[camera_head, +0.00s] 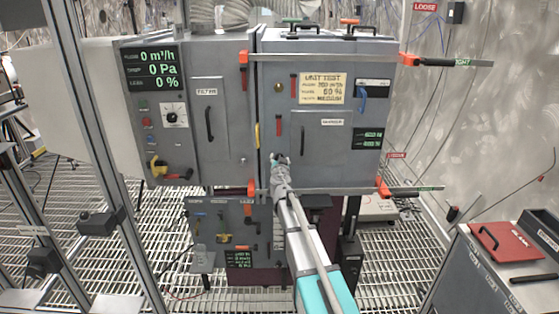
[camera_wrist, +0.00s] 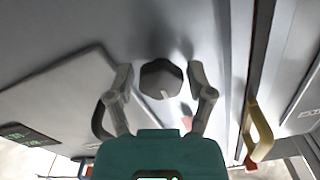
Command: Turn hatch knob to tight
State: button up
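The hatch knob (camera_wrist: 161,80) is dark and faceted, with a short white mark at its edge nearest my gripper in the wrist view. It sits on the grey cabinet face. My gripper (camera_wrist: 160,73) is open, with one finger on each side of the knob and visible gaps between. I cannot tell how deep the fingertips reach. In the head view my gripper (camera_head: 279,159) is at the lower left of the right cabinet's front (camera_head: 345,165) and hides the knob.
A yellow handle (camera_wrist: 258,130) stands out beside the knob; it also shows in the head view (camera_head: 257,135). A small door (camera_head: 321,145) with a black handle (camera_head: 303,138) is close by. Orange-ended bars (camera_head: 320,57) cross above and below (camera_head: 335,191). A grey bench (camera_head: 480,270) stands at right.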

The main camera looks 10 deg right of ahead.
jog(key=shift+o, duration=0.5)
jog(key=shift+s, duration=0.1)
jog(key=v, duration=1.2)
jog(key=shift+d, duration=0.1)
